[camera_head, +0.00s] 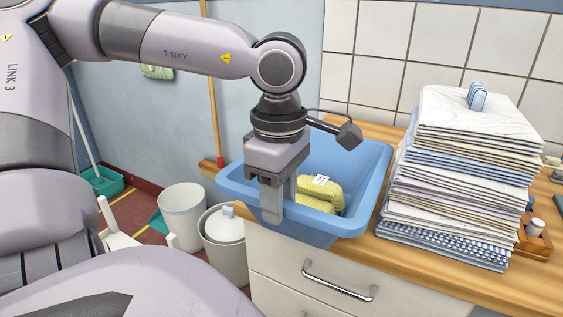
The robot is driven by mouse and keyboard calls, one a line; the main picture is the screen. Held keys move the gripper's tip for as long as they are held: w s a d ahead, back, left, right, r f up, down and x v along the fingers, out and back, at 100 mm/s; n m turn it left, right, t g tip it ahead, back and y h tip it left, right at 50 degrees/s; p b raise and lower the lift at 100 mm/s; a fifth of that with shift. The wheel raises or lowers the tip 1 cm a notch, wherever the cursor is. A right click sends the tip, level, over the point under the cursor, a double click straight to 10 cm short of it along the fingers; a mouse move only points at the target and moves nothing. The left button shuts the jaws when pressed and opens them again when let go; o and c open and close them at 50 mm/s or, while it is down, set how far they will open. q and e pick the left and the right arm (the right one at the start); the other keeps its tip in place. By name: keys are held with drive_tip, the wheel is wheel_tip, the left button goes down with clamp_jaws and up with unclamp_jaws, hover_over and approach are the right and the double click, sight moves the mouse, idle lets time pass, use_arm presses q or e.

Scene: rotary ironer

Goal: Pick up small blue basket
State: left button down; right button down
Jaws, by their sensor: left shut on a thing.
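The small blue basket (357,200) sits at the left end of the wooden counter. Its front left part reaches past the counter's edge. Yellow-green folded cloths (322,193) with a white label lie inside it. My left gripper (276,212) points down at the basket's front left rim and is shut on it. One finger shows outside the wall; the other is partly hidden. My right gripper is not in view.
A tall stack of folded linens (460,180) stands close to the basket's right on the counter (420,262). White drawers (300,268) with a metal handle are below. Two bins (183,215) stand on the floor at left.

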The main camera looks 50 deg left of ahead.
use_arm(q)
drive_tip(key=shift+s+d, duration=0.1)
drive_tip(key=shift+s, duration=0.1)
drive_tip(key=c, duration=0.7)
unclamp_jaws()
drive_tip(key=shift+w, duration=0.1)
drive_tip(key=shift+r+p, duration=0.3)
drive_tip(key=shift+r, duration=3.25)
